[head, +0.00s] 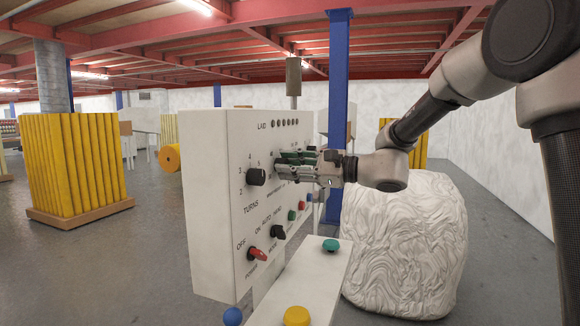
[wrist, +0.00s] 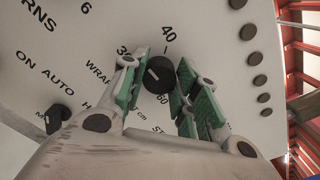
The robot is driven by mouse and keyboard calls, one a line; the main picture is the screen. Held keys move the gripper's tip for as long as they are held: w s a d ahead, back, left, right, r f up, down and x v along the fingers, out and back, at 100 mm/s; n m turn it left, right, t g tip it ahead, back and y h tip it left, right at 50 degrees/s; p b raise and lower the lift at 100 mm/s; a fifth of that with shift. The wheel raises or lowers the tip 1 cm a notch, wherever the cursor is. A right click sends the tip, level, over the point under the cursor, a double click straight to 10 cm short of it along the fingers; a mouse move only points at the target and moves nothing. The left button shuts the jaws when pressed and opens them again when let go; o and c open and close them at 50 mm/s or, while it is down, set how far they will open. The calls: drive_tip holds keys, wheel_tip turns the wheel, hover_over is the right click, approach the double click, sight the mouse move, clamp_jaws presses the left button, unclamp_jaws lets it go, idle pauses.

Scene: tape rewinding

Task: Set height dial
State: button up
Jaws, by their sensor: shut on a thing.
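The height dial (wrist: 158,74) is a round black knob with a pale pointer line on the white control panel (head: 215,190). Printed numbers, including 40, and a partly covered "WRAP H… cm" label surround it. My gripper (head: 290,160) reaches the panel from the right in the head view and hides the dial there. In the wrist view my gripper's green-padded fingers (wrist: 160,84) stand on either side of the dial and are shut on it. The pointer line slants up to the left in that view; its exact reading is hard to tell.
The turns knob (head: 256,177), red power switch (head: 257,254) and black mode switch (head: 278,232) are on the same panel. A shelf (head: 312,280) with a green button and a yellow button juts out below. A white wrapped load (head: 405,245) stands behind my arm.

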drive_tip(key=n, duration=0.5)
drive_tip(key=shift+n, duration=0.3)
idle(0.4)
drive_tip(key=o, duration=1)
drive_tip(key=shift+d, duration=0.1)
drive_tip(key=v, duration=1.2)
